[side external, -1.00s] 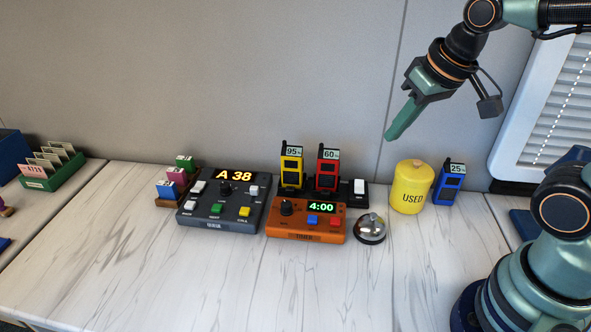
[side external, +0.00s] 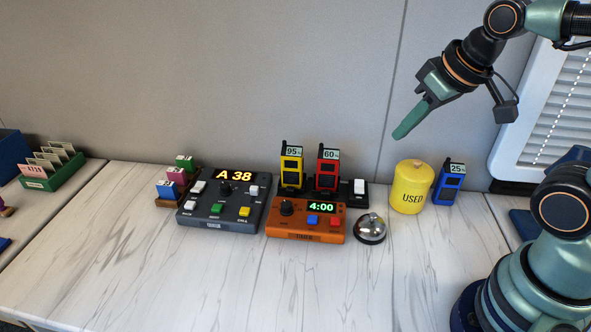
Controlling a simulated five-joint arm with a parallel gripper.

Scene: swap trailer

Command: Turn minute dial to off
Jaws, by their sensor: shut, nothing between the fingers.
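The orange timer box (side external: 290,227) sits on the counter in the middle of the side external view. Its round black dial (side external: 287,208) is on the left of its top face. A display (side external: 321,208) beside the dial reads 4:00 in green. A blue button and a red button lie below the display. My gripper (side external: 401,132) is shut and empty, high above the counter, up and to the right of the timer. It touches nothing. The dial's pointer is too small to read.
A dark console (side external: 222,212) showing A 38 stands left of the timer. A silver bell (side external: 370,229) stands close on its right. Yellow and red radios (side external: 327,168) stand behind it in a charger. A yellow canister (side external: 411,190) and blue radio (side external: 449,184) are further right. The front counter is clear.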

